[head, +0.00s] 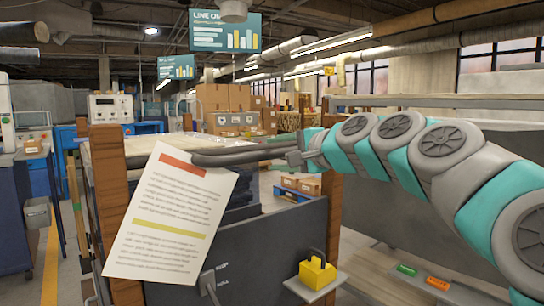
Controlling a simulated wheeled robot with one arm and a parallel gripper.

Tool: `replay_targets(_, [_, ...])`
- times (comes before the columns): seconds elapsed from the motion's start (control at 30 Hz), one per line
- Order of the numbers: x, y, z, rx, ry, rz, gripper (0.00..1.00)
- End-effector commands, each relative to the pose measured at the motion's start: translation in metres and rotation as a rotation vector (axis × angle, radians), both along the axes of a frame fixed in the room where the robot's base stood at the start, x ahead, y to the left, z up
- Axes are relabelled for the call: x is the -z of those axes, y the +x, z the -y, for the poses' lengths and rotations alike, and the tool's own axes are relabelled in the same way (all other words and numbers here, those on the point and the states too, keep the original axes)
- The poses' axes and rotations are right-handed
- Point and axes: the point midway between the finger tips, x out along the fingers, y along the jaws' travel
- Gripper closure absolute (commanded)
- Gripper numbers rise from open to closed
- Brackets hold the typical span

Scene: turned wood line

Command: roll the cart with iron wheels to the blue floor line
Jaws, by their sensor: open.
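What looks like a cart stands close in front of me, with brown wooden posts (107,190) and a dark side panel (255,250). No blue floor line shows.
A printed sheet (170,217) hangs in front of the left post. A yellow padlock-shaped block (317,274) sits on a small ledge. A yellow floor line (51,265) runs at left beside a blue workbench (20,220). Boxes on a blue pallet (297,190) stand behind.

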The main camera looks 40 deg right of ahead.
Motion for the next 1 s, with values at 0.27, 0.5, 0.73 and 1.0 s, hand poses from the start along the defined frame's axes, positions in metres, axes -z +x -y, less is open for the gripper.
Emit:
replay_targets(0.27, [-0.007, -0.041, 0.003, 0.002, 0.002, 0.0, 0.41])
replay_targets(0.5, [-0.008, -0.05, 0.001, -0.002, 0.001, -0.004, 0.41])
replay_targets(0.73, [-0.008, -0.05, 0.002, -0.002, 0.001, -0.003, 0.41])
replay_targets(1.0, [-0.009, -0.05, 0.002, -0.002, 0.001, -0.003, 0.41])
